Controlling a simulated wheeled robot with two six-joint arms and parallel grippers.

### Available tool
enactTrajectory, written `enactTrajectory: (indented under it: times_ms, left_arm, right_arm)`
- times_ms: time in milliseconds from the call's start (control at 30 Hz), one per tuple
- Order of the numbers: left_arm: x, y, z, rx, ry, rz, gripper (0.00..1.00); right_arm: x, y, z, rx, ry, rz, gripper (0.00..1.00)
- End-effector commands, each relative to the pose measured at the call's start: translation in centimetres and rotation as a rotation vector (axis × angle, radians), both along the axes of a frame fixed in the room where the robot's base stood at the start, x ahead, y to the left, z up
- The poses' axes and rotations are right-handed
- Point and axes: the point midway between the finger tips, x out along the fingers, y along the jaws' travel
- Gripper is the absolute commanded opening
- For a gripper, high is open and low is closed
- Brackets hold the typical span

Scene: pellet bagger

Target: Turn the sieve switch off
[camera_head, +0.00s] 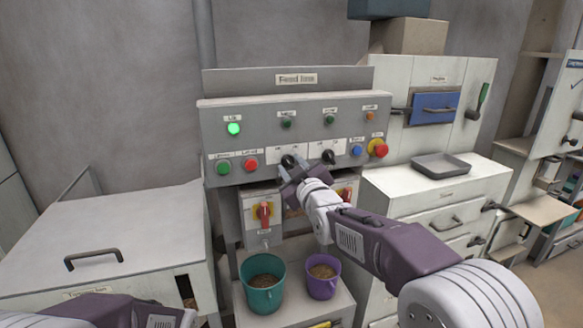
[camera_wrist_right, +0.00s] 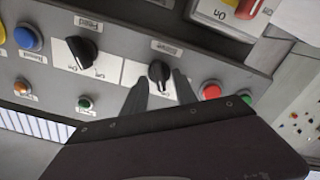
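The sieve switch (camera_wrist_right: 160,75) is a black rotary knob on a white label plate, seen upside down in the right wrist view. In the head view it is the left of two black knobs (camera_head: 289,160), partly behind my fingers. My right gripper (camera_wrist_right: 160,80) is open, with one dark finger on each side of the knob and small gaps visible. I cannot tell whether the fingertips reach around it or stop just in front. The knob's exact setting is hard to read. My left gripper is outside the head view; only part of its arm shows at the bottom left.
The feed knob (camera_wrist_right: 82,50) sits beside the sieve switch, and a red button (camera_wrist_right: 210,90) is close on the other side. A green lamp (camera_head: 233,129) is lit. Below the panel are a red-handled switch (camera_head: 265,213), a teal bucket (camera_head: 263,296) and a purple bucket (camera_head: 322,288).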

Motion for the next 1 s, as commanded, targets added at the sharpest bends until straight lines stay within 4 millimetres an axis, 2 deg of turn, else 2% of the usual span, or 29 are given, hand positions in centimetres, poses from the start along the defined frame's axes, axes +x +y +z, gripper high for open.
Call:
enactTrajectory:
  times_ms: [133, 400, 500, 867, 933, 967, 1000]
  left_arm:
    - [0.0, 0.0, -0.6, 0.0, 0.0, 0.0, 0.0]
    - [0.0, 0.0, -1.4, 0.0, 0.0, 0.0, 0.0]
    - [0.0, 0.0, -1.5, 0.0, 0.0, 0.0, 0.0]
    - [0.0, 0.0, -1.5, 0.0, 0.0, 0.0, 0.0]
    - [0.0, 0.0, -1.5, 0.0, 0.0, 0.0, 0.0]
    - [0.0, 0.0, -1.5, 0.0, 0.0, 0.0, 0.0]
    - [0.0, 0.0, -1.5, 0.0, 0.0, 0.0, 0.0]
  right_arm:
    - [-1.9, -0.6, -0.1, 0.0, -0.001, 0.001, 0.34]
    - [-7.2, -2.3, 0.0, 0.001, -0.002, 0.0, 0.34]
    - [-8.1, -2.6, 0.0, 0.0, 0.0, 0.0, 0.34]
    - [-8.3, -3.1, 0.0, 0.0, 0.0, -0.007, 0.34]
    - [-7.7, -5.1, -0.4, -0.003, 0.008, -0.048, 0.34]
    - [-7.4, -6.3, -1.5, -0.009, 0.029, -0.074, 0.34]
    - [-7.2, -8.1, -3.7, -0.02, 0.077, -0.109, 0.34]
